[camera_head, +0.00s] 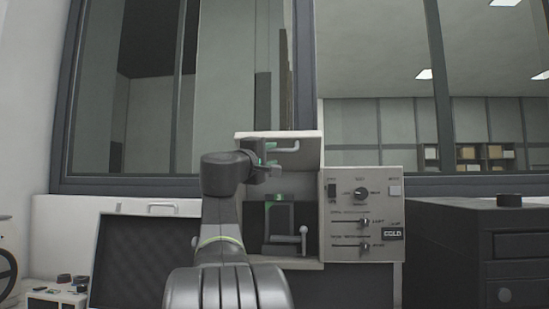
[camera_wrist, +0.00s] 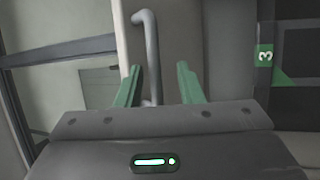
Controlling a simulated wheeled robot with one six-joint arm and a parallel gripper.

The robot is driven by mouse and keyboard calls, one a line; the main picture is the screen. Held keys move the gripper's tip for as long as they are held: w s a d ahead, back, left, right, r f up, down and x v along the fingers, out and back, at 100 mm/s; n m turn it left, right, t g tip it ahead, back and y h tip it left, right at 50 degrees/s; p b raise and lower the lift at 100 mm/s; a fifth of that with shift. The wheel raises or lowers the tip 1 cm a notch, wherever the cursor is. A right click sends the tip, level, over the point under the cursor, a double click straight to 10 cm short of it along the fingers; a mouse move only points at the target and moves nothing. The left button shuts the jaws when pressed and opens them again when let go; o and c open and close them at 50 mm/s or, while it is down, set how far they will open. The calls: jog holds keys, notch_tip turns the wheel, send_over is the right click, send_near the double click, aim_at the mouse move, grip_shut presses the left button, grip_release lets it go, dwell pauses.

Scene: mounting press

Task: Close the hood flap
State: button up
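The hood flap (camera_head: 278,136) of the mounting press is raised, standing out over the open front of the machine. Its pale bar handle (camera_head: 290,148) shows on the flap's underside, right of my gripper (camera_head: 272,157). In the wrist view the grey handle (camera_wrist: 149,50) runs lengthwise, and its near end appears between the two green fingers of my gripper (camera_wrist: 160,68). The fingers are apart, with a gap on both sides of the handle. I cannot tell whether the fingertips reach fully around it. My arm hides the left part of the press.
The press's control panel (camera_head: 361,214) with knob and sliders is right of the opening. A small lever (camera_head: 303,238) stands inside the opening. An open dark-lined case (camera_head: 132,262) is at left, a dark drawer cabinet (camera_head: 490,250) at right. Windows are behind.

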jog(key=s+a, duration=0.6)
jog(key=s, duration=0.2)
jog(key=shift+s, duration=0.3)
jog(key=shift+d, duration=0.1)
